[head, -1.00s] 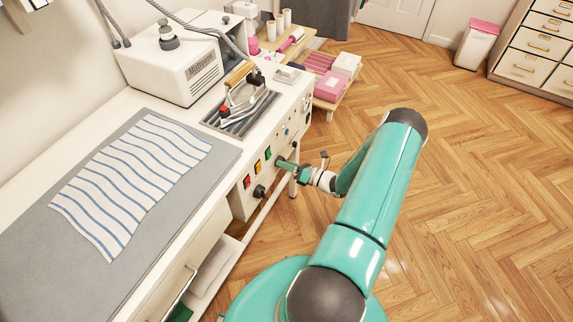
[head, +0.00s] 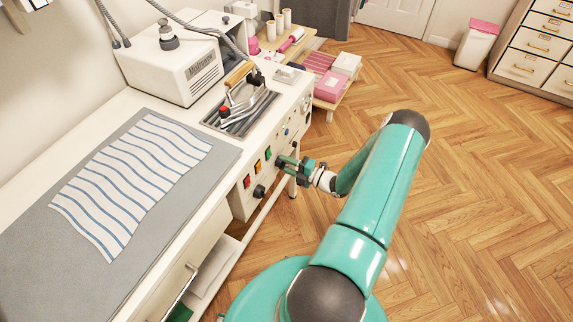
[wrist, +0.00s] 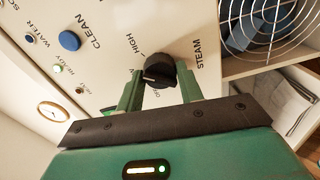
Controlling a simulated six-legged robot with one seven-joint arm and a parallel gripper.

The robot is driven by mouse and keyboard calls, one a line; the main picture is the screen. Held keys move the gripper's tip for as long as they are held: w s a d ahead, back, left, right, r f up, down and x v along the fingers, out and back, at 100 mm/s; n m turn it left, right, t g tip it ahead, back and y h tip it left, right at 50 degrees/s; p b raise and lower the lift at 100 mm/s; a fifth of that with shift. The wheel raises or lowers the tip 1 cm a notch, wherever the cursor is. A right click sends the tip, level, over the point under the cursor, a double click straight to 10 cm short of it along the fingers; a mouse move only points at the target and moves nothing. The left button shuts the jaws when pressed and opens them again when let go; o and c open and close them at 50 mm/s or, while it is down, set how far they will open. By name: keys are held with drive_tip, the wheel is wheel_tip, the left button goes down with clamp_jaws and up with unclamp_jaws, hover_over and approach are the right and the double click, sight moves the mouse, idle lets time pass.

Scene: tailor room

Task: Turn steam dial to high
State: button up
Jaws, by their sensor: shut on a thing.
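The steam dial (wrist: 160,70) is a round black knob on the white control panel, beside the printed words STEAM and HIGH in the wrist view. A short pale mark on the knob points toward the left of that view, below the word HIGH. My gripper (wrist: 161,87) has one green finger on each side of the dial and is shut on it. In the head view my gripper (head: 287,163) reaches the front panel of the ironing station, and its fingers mostly hide the dial.
Left of my gripper are green, yellow and red buttons and another black knob (head: 259,191). A blue CLEAN button (wrist: 70,41) is also on the panel. A round wire grille (wrist: 265,25) is close by. The iron (head: 241,95) rests on top. Floor to the right is clear.

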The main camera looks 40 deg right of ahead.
drive_tip(key=m, duration=0.4)
drive_tip(key=shift+m, duration=0.3)
idle(0.3)
drive_tip(key=o, duration=1)
drive_tip(key=v, duration=1.4)
